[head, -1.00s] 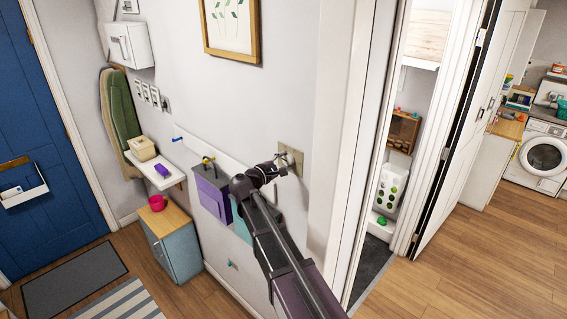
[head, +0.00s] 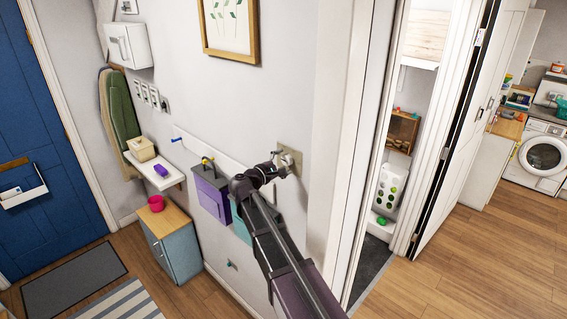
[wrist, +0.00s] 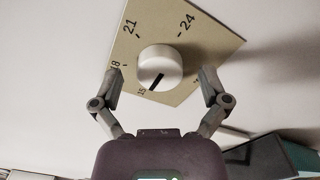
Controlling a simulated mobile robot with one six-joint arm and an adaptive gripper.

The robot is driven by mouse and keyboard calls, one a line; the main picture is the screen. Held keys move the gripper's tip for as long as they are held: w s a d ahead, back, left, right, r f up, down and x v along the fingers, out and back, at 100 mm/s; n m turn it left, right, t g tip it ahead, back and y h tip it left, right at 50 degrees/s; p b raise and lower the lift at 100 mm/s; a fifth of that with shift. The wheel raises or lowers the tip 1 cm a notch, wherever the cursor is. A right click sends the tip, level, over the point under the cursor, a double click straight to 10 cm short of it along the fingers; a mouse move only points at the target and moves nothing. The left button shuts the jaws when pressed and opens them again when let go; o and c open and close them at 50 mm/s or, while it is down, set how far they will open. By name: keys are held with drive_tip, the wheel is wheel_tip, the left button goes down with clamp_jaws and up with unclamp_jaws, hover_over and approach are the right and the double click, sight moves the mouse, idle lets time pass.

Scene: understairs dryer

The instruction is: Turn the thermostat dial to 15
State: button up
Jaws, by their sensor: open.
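The thermostat dial (wrist: 161,60) is a round white knob with a black pointer line, on a beige plate (wrist: 203,42) marked 15, 18, 21 and 24. In the wrist view the plate looks tilted, and the pointer aims down and left, close to the 15 mark. My gripper (wrist: 160,76) is open, with one finger on each side of the dial and visible gaps between fingers and knob. In the head view the plate (head: 296,157) is on the wall, and my gripper (head: 283,165) is in front of it, hiding most of the dial.
A purple box (head: 211,190) and a teal one hang on the wall left of my arm. A white shelf (head: 157,177) and a small cabinet (head: 172,243) stand further left. A door frame (head: 340,130) is close on the right. Wooden floor at the right is clear.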

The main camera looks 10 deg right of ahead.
drive_tip(key=shift+a, duration=0.1)
drive_tip(key=v, duration=1.2)
idle(0.4)
